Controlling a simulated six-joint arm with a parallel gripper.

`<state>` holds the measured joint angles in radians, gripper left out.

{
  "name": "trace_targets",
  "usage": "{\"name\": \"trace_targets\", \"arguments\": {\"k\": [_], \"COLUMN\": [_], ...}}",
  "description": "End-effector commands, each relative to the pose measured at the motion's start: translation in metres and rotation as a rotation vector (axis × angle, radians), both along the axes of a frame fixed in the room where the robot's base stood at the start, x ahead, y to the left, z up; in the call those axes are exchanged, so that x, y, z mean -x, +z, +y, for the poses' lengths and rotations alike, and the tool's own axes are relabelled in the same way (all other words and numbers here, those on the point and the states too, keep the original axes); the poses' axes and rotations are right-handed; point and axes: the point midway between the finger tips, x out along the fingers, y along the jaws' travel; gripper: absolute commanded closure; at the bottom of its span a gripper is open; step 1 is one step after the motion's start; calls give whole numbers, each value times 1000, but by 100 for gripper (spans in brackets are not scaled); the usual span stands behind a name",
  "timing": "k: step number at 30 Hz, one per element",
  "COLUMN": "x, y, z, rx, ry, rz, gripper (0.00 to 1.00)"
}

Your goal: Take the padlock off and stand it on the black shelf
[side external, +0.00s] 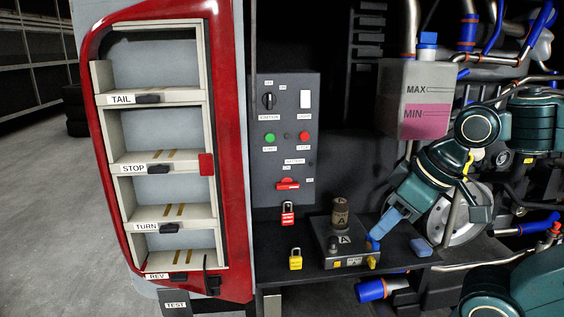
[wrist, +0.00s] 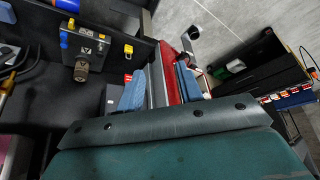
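The black shelf (side external: 278,236) runs below the panel. A yellow padlock (side external: 295,263) stands near its left end and also shows in the wrist view (wrist: 128,50). My gripper (side external: 398,243) is over the shelf's right part, well to the right of the red padlock. Its blue fingers are apart with nothing held between them, also in the wrist view (wrist: 160,72). A small red item (wrist: 128,78) there is partly hidden by a finger; I cannot tell which part it is.
A dark box with a brown knob (side external: 340,213) stands on the shelf between the yellow padlock and my gripper. A red-framed rack of labelled compartments (side external: 160,156) is at the left. A pink fluid tank (side external: 415,100) hangs above. Pipes crowd the right.

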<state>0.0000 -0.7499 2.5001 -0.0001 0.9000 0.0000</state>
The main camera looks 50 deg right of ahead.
Motion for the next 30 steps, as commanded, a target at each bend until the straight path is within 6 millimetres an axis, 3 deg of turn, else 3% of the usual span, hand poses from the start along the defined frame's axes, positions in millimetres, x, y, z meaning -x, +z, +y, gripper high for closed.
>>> {"name": "trace_targets", "arguments": {"k": [7, 10, 20, 26, 30], "x": [0, 0, -1, -15, -36], "y": [0, 0, 0, 4, 9], "z": [0, 0, 0, -4, -11], "rx": [0, 0, -1, -7, -19], "ry": [0, 0, -3, -37, -92], "rz": [0, 0, 0, -2, -5], "gripper": [64, 47, 47, 47, 47]}}
